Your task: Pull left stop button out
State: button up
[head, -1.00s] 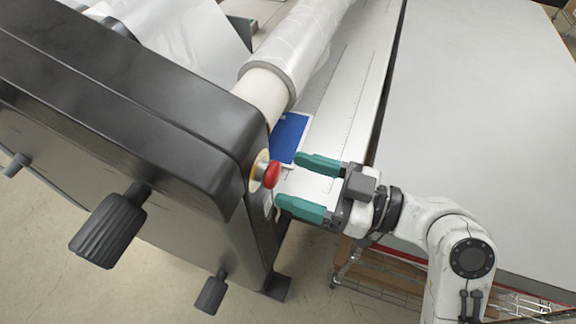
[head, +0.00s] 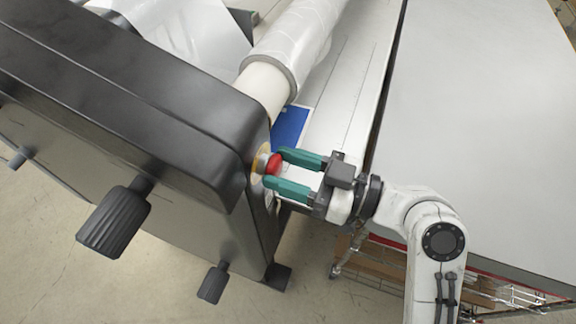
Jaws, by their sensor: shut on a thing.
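The red stop button (head: 273,164) sits on a yellow round base (head: 257,163) on the end face of the black laminator housing (head: 190,120). My gripper (head: 274,169) has two teal fingers and reaches in from the right. Its fingertips are on either side of the red button cap, and it is shut on it. The fingertips partly cover the cap's right side. I cannot tell how far the button stands out from its base.
A large ribbed black knob (head: 115,221) and a smaller one (head: 213,283) stick out below the housing. A film roll (head: 290,50) and a blue sheet (head: 289,128) lie behind the gripper. A wide grey table (head: 480,130) fills the right. Bare floor shows below.

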grip_shut()
jog(key=shift+s+d+f+b, duration=0.15)
jog(key=shift+d+b, duration=0.3)
jog(key=shift+b, duration=0.3)
jog(key=shift+s+d, duration=0.1)
jog(key=shift+d, duration=0.1)
jog(key=o, duration=0.8)
grip_release()
jog(key=shift+d, duration=0.1)
jog(key=b+v, duration=0.3)
jog(key=v, duration=0.7)
jog(key=shift+s+d, duration=0.2)
jog(key=shift+d, duration=0.15)
